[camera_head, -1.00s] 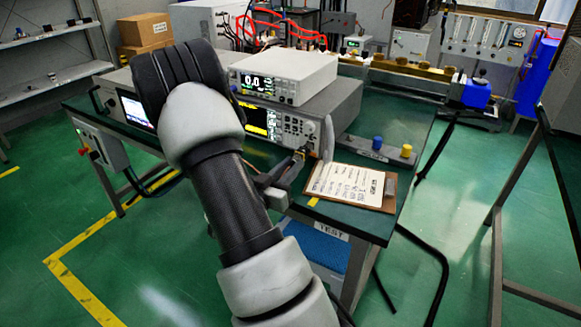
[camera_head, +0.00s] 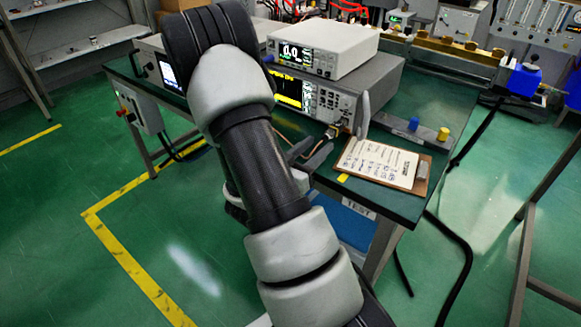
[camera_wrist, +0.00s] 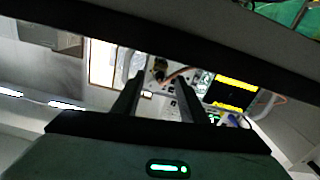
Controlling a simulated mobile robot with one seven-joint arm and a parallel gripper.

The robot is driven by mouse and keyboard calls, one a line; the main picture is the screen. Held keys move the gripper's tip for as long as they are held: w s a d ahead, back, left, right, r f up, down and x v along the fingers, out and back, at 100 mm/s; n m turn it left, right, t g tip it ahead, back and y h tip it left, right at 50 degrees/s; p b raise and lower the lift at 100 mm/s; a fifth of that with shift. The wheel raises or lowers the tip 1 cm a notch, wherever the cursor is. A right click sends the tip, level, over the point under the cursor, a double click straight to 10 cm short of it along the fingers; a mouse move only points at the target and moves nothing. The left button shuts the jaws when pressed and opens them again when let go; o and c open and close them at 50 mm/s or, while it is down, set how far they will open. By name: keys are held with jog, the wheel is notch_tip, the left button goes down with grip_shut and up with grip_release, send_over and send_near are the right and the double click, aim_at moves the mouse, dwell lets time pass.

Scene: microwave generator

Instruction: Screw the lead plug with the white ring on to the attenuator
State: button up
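My gripper (camera_wrist: 159,82) is open in the wrist view, its two dark fingers apart with nothing held between them. Beyond the gap is a small dark and gold connector (camera_wrist: 160,66) at an instrument's panel, with a copper-coloured lead (camera_wrist: 178,75) beside it. In the head view a small connector (camera_head: 333,130) sits at the lower right of the instrument front, close to my fingers, and a copper lead (camera_head: 290,138) runs left from it. My arm hides much of the area to the left. I cannot make out the white ring or tell the plug from the attenuator.
A white meter (camera_head: 325,47) stands on the larger instrument (camera_head: 345,103) on the green bench (camera_head: 402,208). A clipboard (camera_head: 383,163) lies near the bench's front edge. Blue (camera_head: 414,124) and yellow (camera_head: 443,134) knobs stand at the right. A second instrument screen (camera_head: 172,73) shows at the left.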

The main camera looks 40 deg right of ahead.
jog(key=v, duration=1.3)
jog(key=shift+a, duration=0.3)
jog(key=shift+s, duration=0.1)
